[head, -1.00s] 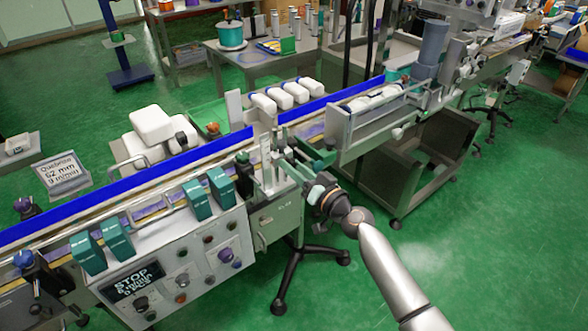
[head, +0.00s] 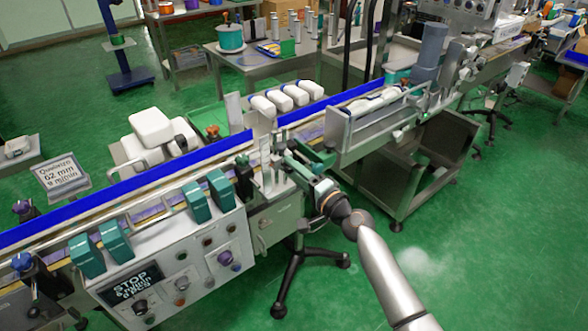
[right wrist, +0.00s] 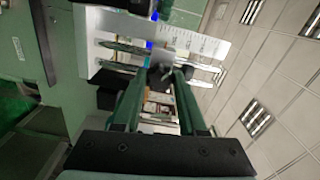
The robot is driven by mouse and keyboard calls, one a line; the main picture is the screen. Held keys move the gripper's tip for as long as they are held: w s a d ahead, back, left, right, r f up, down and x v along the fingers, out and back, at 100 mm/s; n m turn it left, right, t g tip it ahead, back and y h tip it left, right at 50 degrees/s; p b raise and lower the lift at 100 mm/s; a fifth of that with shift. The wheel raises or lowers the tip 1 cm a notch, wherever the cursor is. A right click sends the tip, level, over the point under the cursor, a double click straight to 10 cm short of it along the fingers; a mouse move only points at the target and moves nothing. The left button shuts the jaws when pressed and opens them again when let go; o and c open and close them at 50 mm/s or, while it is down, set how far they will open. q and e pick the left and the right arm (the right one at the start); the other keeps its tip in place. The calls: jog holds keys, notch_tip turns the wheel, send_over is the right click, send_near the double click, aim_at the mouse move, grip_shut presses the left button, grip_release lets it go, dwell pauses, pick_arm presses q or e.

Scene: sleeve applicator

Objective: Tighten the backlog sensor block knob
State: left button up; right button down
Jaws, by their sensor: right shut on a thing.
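My right gripper (head: 291,163) reaches from the lower right to the bracket with upright plates and rods at the conveyor's near edge. In the right wrist view its two green fingers (right wrist: 160,78) converge on a small dark knob (right wrist: 158,72), and the gripper is shut on it. The knob sits in front of a pale plate with scale marks (right wrist: 196,44) and metal rods (right wrist: 125,47). In the head view the knob is hidden by the gripper and the bracket. How tight the knob is cannot be told. My left gripper is not in view.
The conveyor with its blue rail (head: 130,186) runs behind the bracket. A control panel (head: 180,270) with teal blocks and knobs stands to the left. White bottles (head: 283,96) lie behind the belt. A tripod foot (head: 300,262) stands below; green floor is open at lower right.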

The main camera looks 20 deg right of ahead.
jog(key=m+p, duration=0.2)
jog(key=m, duration=0.9)
jog(key=shift+m+p, duration=0.4)
dwell(0.3)
jog(key=shift+c, duration=2.3)
grip_release()
jog(key=v, duration=1.2)
jog(key=shift+s, duration=0.25)
